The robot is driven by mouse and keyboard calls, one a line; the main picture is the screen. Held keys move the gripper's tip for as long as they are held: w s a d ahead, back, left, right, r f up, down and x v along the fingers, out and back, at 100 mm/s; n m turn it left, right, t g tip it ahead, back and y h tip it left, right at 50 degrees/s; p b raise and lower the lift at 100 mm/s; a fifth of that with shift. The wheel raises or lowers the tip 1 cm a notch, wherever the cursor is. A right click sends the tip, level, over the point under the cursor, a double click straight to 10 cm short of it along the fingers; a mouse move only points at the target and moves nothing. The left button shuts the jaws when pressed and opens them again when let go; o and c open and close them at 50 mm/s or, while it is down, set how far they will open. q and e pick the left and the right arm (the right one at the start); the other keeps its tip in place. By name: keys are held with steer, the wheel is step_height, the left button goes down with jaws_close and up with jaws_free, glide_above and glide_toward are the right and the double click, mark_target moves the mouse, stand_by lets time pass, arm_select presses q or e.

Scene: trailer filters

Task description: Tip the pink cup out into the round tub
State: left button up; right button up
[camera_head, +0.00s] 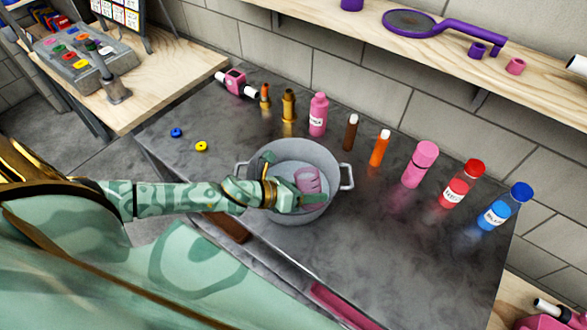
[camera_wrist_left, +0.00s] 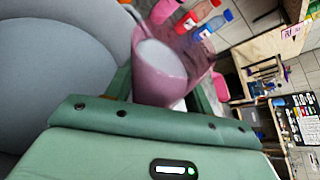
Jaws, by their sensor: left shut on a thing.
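The round tub (camera_head: 337,164) is a grey pot with two side handles, standing on the dark table. Its grey inside also fills the left of the left wrist view (camera_wrist_left: 60,60). The pink cup (camera_head: 308,179) is over the tub's opening in the head view, and large between my fingers in the left wrist view (camera_wrist_left: 170,72). My left gripper (camera_head: 300,196) is shut on the cup. The cup's mouth shows a pale grey-white inside in the wrist view; I cannot tell whether that is contents. My right gripper is not in view.
Behind the tub stand several bottles and tubes, including a pink bottle (camera_head: 318,115), an orange tube (camera_head: 380,148), a red bottle (camera_head: 462,184) and a blue bottle (camera_head: 505,206). A blue ring (camera_head: 176,132) and a yellow ring (camera_head: 201,146) lie left. A shelf (camera_head: 440,50) hangs above.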

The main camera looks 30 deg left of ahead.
arm_select(q)
steer(key=shift+w+a, duration=0.1)
steer(key=shift+w+a+f+n+h+b, duration=0.25)
steer(key=shift+a+f+n+h+b, duration=0.15)
steer(key=shift+n+b, duration=0.3)
stand_by(0.4)
steer(key=shift+r+n+g+h, duration=0.4)
steer(key=shift+r, duration=0.1)
stand_by(0.5)
steer(key=shift+f+n+h+b, duration=0.35)
steer(key=shift+n+b, duration=0.25)
steer(key=shift+b, duration=0.2)
stand_by(0.5)
steer(key=shift+r+n+h, duration=0.45)
steer(key=shift+r+n, duration=0.05)
steer(key=shift+n, duration=0.1)
stand_by(0.9)
steer(key=shift+f+n+g+h+b, duration=0.35)
steer(key=shift+n+b, duration=0.35)
steer(key=shift+b, duration=0.5)
stand_by(0.5)
steer(key=shift+w+a+r+n+h+b, duration=0.4)
steer(key=shift+w+a+r+n, duration=0.1)
steer(key=shift+a, duration=0.15)
stand_by(0.6)
